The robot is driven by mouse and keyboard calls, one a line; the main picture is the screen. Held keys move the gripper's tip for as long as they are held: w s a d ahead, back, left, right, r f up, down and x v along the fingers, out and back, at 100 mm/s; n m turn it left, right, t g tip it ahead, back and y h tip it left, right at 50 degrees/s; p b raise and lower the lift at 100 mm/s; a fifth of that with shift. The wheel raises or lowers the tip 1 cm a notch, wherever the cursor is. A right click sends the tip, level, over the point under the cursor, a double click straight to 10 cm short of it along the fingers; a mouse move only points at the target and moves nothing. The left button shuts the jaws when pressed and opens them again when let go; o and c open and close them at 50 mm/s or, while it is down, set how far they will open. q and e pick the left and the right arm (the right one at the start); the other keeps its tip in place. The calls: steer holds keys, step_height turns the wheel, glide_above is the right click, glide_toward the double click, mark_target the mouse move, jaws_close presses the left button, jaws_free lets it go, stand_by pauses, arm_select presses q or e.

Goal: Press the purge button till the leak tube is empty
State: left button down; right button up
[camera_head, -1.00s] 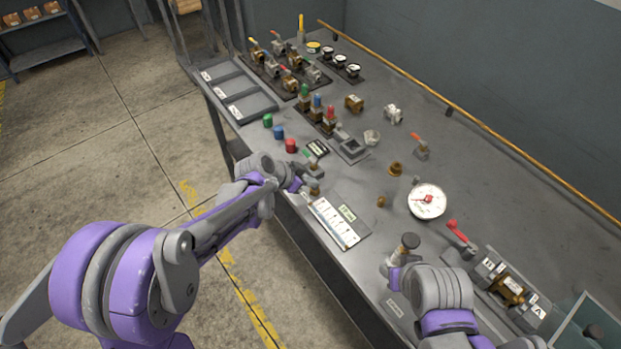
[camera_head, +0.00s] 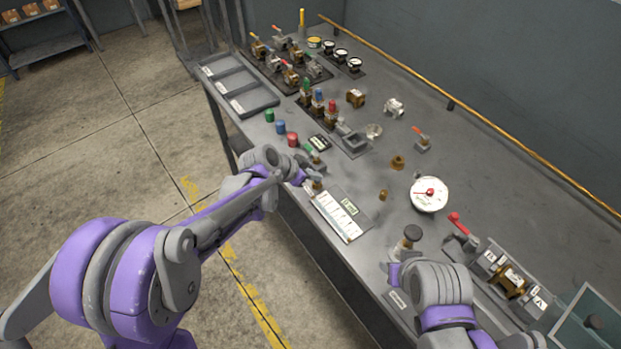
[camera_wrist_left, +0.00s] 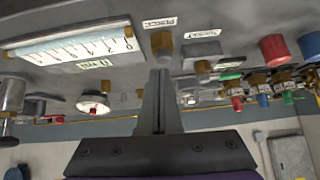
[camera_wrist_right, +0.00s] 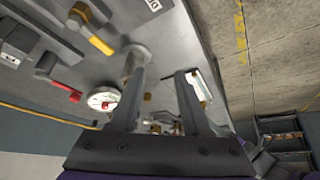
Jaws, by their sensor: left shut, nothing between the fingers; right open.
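The leak tube panel (camera_head: 340,214) is a white scaled plate with a green display, near the table's front edge. In the left wrist view the tube (camera_wrist_left: 75,45) lies along numbered marks; its fluid level is hard to tell. The brass purge button (camera_wrist_left: 162,43) stands beside a label that appears to read PURGE; it also shows in the head view (camera_head: 318,186). My left gripper (camera_wrist_left: 158,75) is shut and empty, its tips just by the button; contact cannot be told. My right gripper (camera_wrist_right: 160,78) is open near a dark-topped post (camera_head: 413,232).
A round white gauge (camera_head: 429,194) and a red-handled valve (camera_head: 459,224) stand to the right. Red (camera_head: 292,139), blue and green caps line the front edge. Valves, trays and small gauges fill the far end. A yellow rail (camera_head: 500,131) runs along the back.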

arm_select(q)
steer(key=v, duration=1.1)
steer(key=shift+r, duration=0.4)
steer(key=shift+w+d, duration=0.1)
steer(key=shift+w, duration=0.05)
steer(key=s+a+f+n+y, duration=0.1)
steer(key=s+a+n+y, duration=0.2)
steer(key=s, duration=0.8)
steer(key=s+a+f+n+y, duration=0.2)
steer(key=s+a+n+y, duration=0.1)
steer(key=s+a+n, duration=0.5)
steer(key=s+a, duration=0.2)
steer(key=s, duration=0.1)
steer(key=shift+s+f+t+y, duration=0.2)
steer(key=shift+s+t+y, duration=0.1)
steer(key=shift+d, duration=0.1)
